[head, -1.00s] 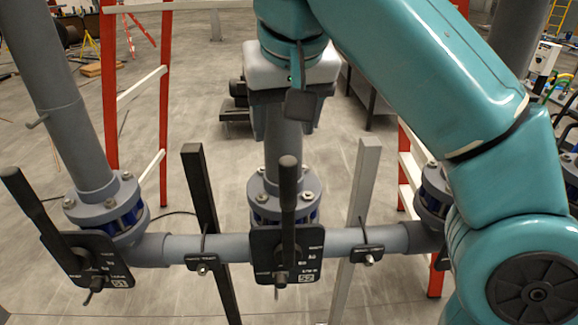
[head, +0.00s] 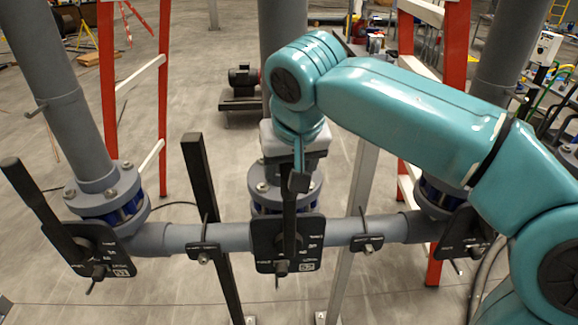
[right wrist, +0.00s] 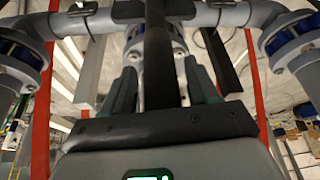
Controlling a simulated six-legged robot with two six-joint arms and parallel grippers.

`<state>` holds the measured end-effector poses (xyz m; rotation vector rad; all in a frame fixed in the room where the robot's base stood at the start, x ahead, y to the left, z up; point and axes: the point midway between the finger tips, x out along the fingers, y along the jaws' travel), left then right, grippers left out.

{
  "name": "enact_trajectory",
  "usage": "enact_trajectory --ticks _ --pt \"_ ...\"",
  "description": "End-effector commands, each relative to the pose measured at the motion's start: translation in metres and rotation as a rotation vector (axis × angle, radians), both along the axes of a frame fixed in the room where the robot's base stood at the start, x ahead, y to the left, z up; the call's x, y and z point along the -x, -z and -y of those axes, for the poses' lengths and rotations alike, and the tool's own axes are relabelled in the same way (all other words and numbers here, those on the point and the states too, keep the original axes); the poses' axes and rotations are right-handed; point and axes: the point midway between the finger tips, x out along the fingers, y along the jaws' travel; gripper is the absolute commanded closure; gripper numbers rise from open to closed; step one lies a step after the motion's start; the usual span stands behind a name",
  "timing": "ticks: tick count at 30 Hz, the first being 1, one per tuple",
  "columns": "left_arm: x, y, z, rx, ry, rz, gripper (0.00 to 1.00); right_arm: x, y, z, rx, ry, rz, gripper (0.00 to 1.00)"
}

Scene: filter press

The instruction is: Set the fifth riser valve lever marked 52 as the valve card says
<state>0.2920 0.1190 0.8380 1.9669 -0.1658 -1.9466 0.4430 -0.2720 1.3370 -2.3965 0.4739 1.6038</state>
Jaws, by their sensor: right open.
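The lever (head: 289,222) on the middle valve is a dark bar that stands upright in the head view, in front of a black plate (head: 264,232) marked 52. My right gripper (head: 298,182) is at the lever's upper part and hides its top end. In the right wrist view the dark lever (right wrist: 158,55) runs between the two spread fingers of my right gripper (right wrist: 161,88), with gaps visible on both sides. The small position labels on the plate are too small to read surely. My left gripper is not in view. No valve card can be made out.
A grey horizontal pipe (head: 228,236) links the valves. A left valve lever (head: 35,205) leans over a plate marked 51. Another valve plate (head: 462,235) is at right, near my arm. Posts (head: 200,180) and red ladders (head: 163,90) stand behind.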

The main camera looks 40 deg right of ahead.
Motion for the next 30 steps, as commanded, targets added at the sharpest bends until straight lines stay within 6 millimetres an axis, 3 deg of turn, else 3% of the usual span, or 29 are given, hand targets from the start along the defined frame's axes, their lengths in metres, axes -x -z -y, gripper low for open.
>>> enact_trajectory --ticks 10,11,15,16,30 --pt "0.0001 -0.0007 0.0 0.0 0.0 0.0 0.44 -0.0032 0.0057 0.0006 0.0 0.0 0.0 0.41" --pt "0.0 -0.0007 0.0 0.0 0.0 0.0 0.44 -0.0033 0.0057 0.0005 0.0 0.0 0.0 0.47" --pt "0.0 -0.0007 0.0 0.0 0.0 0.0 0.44 -0.0026 0.0055 0.0006 0.0 0.0 0.0 0.93" --pt "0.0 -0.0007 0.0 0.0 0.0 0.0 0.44 -0.0025 0.0054 0.0006 0.0 0.0 -0.001 1.0" --pt "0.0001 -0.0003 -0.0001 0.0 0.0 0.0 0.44 0.0007 0.005 0.0003 0.022 -0.001 -0.017 1.0"
